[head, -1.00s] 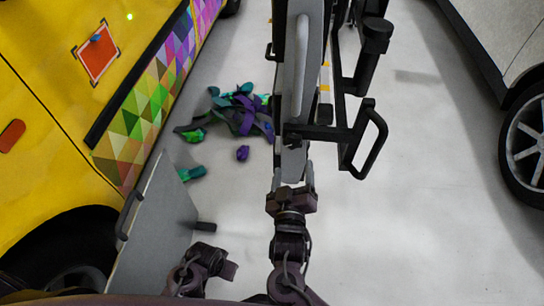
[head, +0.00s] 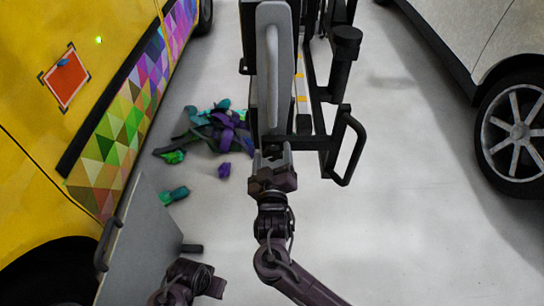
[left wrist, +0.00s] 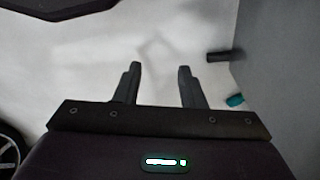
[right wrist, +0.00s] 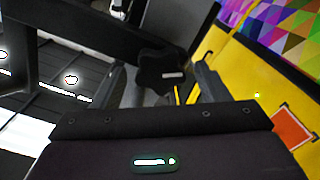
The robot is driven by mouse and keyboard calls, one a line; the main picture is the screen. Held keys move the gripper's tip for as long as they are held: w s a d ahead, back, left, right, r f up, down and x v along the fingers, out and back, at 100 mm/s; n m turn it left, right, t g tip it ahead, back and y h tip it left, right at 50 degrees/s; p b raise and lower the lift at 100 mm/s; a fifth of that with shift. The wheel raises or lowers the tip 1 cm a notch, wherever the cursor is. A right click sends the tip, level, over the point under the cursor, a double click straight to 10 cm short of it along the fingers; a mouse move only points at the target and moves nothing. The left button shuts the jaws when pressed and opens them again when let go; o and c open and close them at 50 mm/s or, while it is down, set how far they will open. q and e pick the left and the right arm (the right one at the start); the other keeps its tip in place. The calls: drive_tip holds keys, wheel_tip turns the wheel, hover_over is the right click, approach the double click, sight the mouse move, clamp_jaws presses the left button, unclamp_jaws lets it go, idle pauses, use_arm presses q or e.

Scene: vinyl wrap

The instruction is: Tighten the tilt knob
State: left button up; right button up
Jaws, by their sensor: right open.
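The tilt knob (right wrist: 163,72) is a black lobed knob in the right wrist view, on the black frame of the upright machine. My right gripper (right wrist: 168,88) is open, and the knob shows between its two fingers. Whether the fingers touch it I cannot tell. In the head view my right gripper (head: 272,158) is at the lower end of the machine (head: 272,60), and the knob is hidden there. My left gripper (left wrist: 158,88) is open and empty over bare floor. It is low in the head view, left of my right arm.
A yellow vehicle (head: 30,130) with a patterned wrap stands left, a pale vehicle (head: 490,40) right. A grey panel (head: 145,245) is at lower left. Crumpled wrap scraps (head: 215,130) lie on the floor. A black handle (head: 350,150) juts from the machine. Floor on the right is clear.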

drive_tip(key=c, duration=1)
drive_tip(key=shift+m, duration=1.2)
drive_tip(key=m, duration=0.2)
drive_tip(key=shift+m+p, duration=0.3)
drive_tip(key=shift+m, duration=0.1)
use_arm(q)
drive_tip(key=shift+a+f, duration=0.15)
drive_tip(key=shift+f, duration=0.9)
use_arm(e)
drive_tip(key=shift+d+m, duration=0.1)
drive_tip(key=shift+m, duration=0.7)
drive_tip(key=o, duration=1)
